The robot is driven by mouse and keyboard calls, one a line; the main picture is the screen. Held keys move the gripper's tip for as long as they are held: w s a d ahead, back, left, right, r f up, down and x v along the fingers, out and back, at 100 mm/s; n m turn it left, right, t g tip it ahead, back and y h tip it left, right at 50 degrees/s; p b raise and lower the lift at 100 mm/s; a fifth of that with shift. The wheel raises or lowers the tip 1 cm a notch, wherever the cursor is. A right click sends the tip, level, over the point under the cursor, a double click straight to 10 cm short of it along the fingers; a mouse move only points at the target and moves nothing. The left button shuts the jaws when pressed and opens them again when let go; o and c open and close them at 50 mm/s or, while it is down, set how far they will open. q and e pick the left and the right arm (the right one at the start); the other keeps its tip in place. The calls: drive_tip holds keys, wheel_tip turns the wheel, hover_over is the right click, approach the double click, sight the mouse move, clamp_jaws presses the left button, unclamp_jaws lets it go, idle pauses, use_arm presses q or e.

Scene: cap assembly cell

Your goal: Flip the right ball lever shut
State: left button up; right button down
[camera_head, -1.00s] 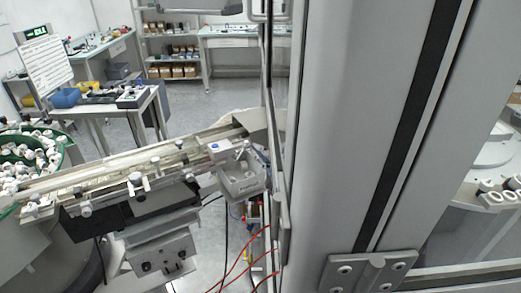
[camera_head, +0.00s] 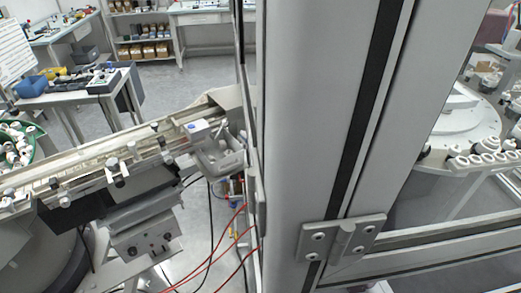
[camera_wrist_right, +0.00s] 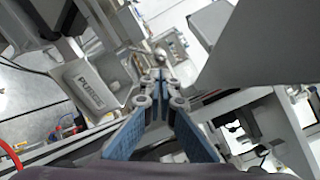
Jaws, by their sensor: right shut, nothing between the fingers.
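My right gripper (camera_wrist_right: 159,76) shows in the right wrist view, its blue-padded fingers brought together at the tips with nothing between them. Just beyond the tips is a small round metallic knob (camera_wrist_right: 160,53), possibly a ball lever's ball; I cannot tell whether the fingers touch it. In the head view, the feed rail (camera_head: 85,172) carries several small clamps and knobs, including one upright knob (camera_head: 113,163). I cannot single out the right ball lever there or tell its position. My left gripper is not in view.
A grey tray (camera_head: 222,161) hangs at the rail's right end; a grey box marked with lettering (camera_wrist_right: 90,80) shows in the wrist view. A thick grey post (camera_head: 310,120) blocks much of the head view. Red cables (camera_head: 215,255) hang below the rail.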

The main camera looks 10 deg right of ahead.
drive_tip(key=v, duration=0.6)
drive_tip(key=shift+d, duration=0.1)
drive_tip(key=w+f+m, duration=0.1)
drive_tip(key=d+f+m+b, duration=0.1)
drive_tip(key=f, duration=0.1)
drive_tip(key=w+d+f+m+b, duration=0.1)
drive_tip(key=shift+w+d+f, duration=0.1)
drive_tip(key=shift+w+f, duration=0.1)
drive_tip(key=shift+w, duration=0.1)
drive_tip(key=shift+r, duration=0.1)
drive_tip(key=w+a+r+p, duration=0.3)
drive_tip(key=w+a+p, duration=0.1)
drive_tip(key=w+a, duration=0.4)
drive_tip(key=shift+p, duration=0.4)
